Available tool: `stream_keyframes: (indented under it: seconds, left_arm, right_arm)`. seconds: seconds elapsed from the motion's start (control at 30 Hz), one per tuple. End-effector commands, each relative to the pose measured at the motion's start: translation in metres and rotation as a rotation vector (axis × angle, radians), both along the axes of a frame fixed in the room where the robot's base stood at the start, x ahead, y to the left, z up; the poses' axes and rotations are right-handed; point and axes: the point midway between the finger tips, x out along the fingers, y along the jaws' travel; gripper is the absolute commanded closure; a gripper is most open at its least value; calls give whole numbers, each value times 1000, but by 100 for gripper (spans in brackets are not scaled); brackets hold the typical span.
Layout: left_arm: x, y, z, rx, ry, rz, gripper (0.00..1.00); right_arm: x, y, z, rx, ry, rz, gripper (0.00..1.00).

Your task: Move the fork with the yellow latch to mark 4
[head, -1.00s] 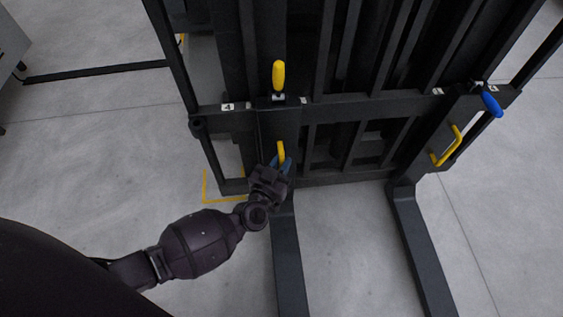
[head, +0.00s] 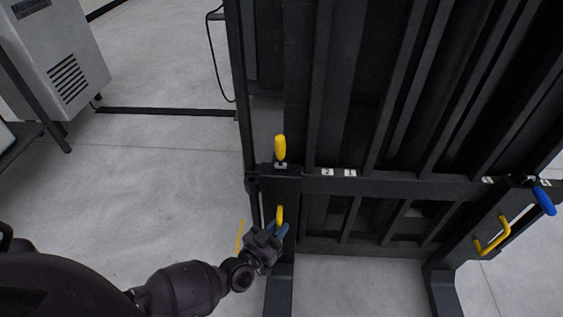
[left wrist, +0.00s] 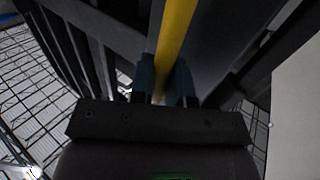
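The fork with the yellow latch (head: 280,148) is the left one, at the left end of the carriage's crossbar (head: 400,186). Its latch stands upright. My left gripper (head: 277,230) has its blue fingers on both sides of this fork's yellow handle (head: 280,213), below the crossbar. In the left wrist view the yellow handle (left wrist: 174,40) fills the gap between the fingers (left wrist: 163,82). White number labels (head: 338,172) show to the right of this fork. I see no label 4; the fork's head may cover it. My right gripper is out of view.
The right fork has a blue latch (head: 544,200) and its own yellow handle (head: 493,237). The dark mast rises behind the crossbar. A light-grey cabinet (head: 57,60) stands at the far left. Open concrete floor lies left of the truck.

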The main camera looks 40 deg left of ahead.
Motion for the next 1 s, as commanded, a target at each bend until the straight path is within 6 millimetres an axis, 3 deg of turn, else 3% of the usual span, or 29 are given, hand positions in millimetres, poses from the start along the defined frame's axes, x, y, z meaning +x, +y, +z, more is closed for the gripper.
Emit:
stream_keyframes:
  seconds: [0.03, 0.17, 0.53, 1.0]
  left_arm:
    - [0, 8, 0, 5, -1, 13, 77]
    - [0, 7, 0, 5, 0, 10, 59]
    - [-6, 4, 0, 4, 0, 6, 59]
    - [-83, 5, 3, 4, -2, 9, 59]
  right_arm:
    - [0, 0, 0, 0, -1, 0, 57]
    - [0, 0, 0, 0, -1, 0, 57]
    - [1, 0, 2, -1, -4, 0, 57]
    - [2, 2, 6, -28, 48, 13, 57]
